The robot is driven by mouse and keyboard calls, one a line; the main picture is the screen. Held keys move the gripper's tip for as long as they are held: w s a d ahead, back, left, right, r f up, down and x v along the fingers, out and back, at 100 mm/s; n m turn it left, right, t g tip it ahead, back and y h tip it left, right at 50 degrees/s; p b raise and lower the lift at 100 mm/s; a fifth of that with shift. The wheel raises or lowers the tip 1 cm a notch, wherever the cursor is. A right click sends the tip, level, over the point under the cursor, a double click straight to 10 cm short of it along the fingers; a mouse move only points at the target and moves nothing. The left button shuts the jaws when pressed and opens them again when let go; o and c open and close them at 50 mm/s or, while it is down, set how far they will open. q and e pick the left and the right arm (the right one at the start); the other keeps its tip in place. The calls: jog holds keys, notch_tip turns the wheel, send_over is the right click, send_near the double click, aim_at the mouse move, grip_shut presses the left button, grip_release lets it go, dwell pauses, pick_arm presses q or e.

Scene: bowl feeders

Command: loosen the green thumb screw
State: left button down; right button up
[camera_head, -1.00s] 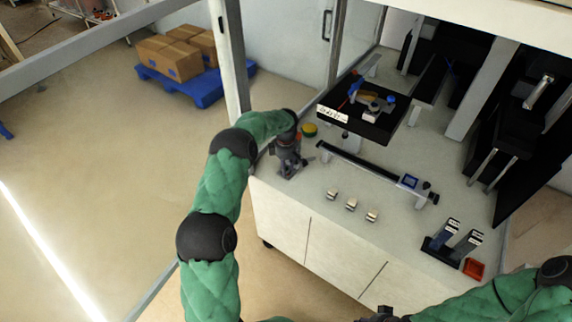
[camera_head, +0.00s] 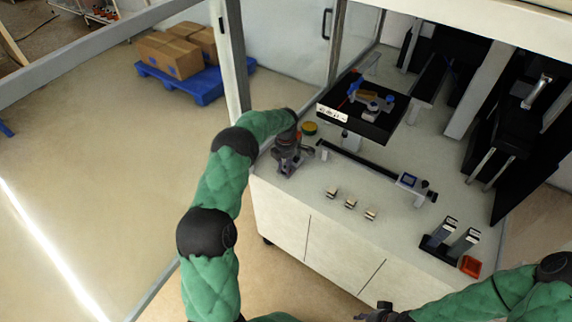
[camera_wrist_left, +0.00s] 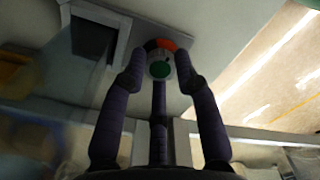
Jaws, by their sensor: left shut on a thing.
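In the head view my left gripper (camera_head: 288,160) is at the left end of the white cabinet top and hides the screw. My right gripper (camera_head: 380,312) is at the bottom edge of the head view, small and partly cut off, so its jaws cannot be made out.
A yellow-green round button (camera_head: 310,128) sits close behind my left gripper. A dark rail (camera_head: 358,158) runs along the cabinet top (camera_head: 300,190), with several small metal blocks in front. A black tray (camera_head: 372,118) stands behind. A red-orange bin (camera_head: 470,266) is at the right.

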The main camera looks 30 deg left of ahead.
dwell(0.4)
pick_arm(q)
jog(key=c, duration=1.2)
grip_release()
notch_tip(320, 180, up, 12)
jog(key=shift+f, duration=0.1)
